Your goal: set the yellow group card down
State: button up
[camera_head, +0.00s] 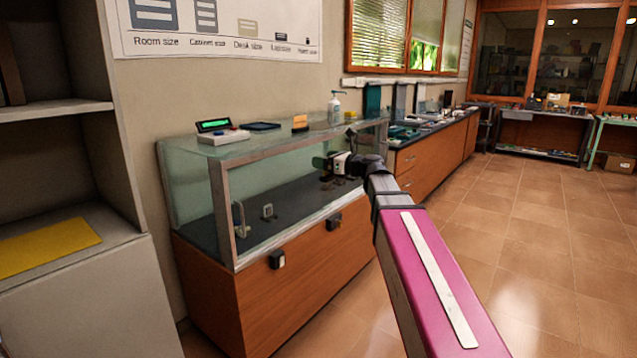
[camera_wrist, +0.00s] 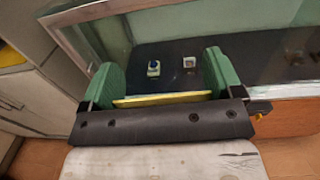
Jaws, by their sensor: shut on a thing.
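My gripper (camera_head: 325,164) is at the glass display case, near its right part in the head view. In the wrist view, the green fingers of my gripper (camera_wrist: 165,90) are shut on a thin yellow card (camera_wrist: 160,99), seen nearly edge-on between them. The card's face and any marking on it cannot be made out. In the head view I cannot make the held card out. In the wrist view, the case's dark floor lies beyond the card, with a gap I cannot judge.
The glass case (camera_head: 222,205) has a metal frame; small items (camera_head: 268,211) stand on its dark floor. A device (camera_head: 213,126), an orange block (camera_head: 300,122) and a pump bottle (camera_head: 335,107) stand on top. A yellow sheet (camera_head: 45,245) lies on the left shelf. Floor at right is clear.

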jog(key=s+d+f, duration=0.6)
jog(key=d+f, duration=0.2)
jog(key=f, duration=0.3)
jog(key=s+d+f, duration=0.7)
jog(key=d+f, duration=0.1)
jog(key=f, duration=0.4)
jog(key=shift+s+d+f, duration=0.2)
jog(key=shift+d+f, duration=0.05)
jog(key=shift+f, duration=0.05)
